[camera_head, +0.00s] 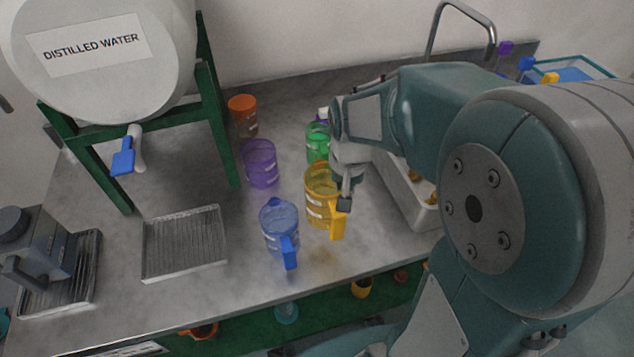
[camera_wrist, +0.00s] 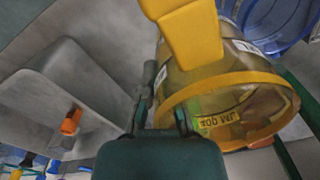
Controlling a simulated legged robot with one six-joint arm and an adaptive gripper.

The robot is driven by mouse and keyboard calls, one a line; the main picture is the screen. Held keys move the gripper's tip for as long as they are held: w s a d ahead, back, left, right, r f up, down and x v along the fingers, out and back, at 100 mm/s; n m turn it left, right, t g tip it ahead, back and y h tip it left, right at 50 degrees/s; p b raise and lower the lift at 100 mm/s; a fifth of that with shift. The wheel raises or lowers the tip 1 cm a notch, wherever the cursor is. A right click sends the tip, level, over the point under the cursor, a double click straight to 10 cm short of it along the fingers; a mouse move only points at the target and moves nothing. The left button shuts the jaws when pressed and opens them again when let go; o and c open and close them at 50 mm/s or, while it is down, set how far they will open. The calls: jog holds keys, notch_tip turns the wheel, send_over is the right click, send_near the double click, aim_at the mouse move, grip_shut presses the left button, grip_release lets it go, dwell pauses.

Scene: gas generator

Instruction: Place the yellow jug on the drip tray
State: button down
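The yellow jug (camera_head: 322,190) stands on the counter in the head view, its handle (camera_head: 338,222) toward the front. In the wrist view the yellow jug (camera_wrist: 222,80) is seen close up, with its rim and handle. My gripper (camera_head: 345,200) is low at the jug's right side, close to the handle. The ridged drip tray (camera_head: 184,243) is empty, left of the jugs.
A blue jug (camera_head: 279,228) stands between the yellow jug and the tray. Purple (camera_head: 260,163), orange (camera_head: 243,116) and green (camera_head: 317,143) vessels stand behind. The distilled water barrel (camera_head: 100,60) has a blue tap (camera_head: 124,157). A sink (camera_head: 405,190) is at right.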

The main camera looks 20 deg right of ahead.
aim_at(333, 189)
jog(key=w, duration=0.1)
jog(key=w+a+f, duration=0.1)
jog(key=w, duration=0.1)
jog(key=shift+a+f, duration=0.15)
jog(key=shift+f, duration=0.15)
jog(key=w+f, duration=0.2)
jog(key=f, duration=0.1)
jog(key=w+f, duration=0.1)
jog(key=shift+w+a+f, duration=0.25)
jog(key=shift+w+f, duration=0.05)
jog(key=shift+w, duration=0.1)
jog(key=shift+w+f, duration=0.3)
jog(key=shift+f, duration=0.05)
jog(key=shift+w+a+f, duration=0.15)
jog(key=shift+f, duration=1.55)
jog(key=shift+f, duration=0.1)
jog(key=c, duration=0.8)
grip_release()
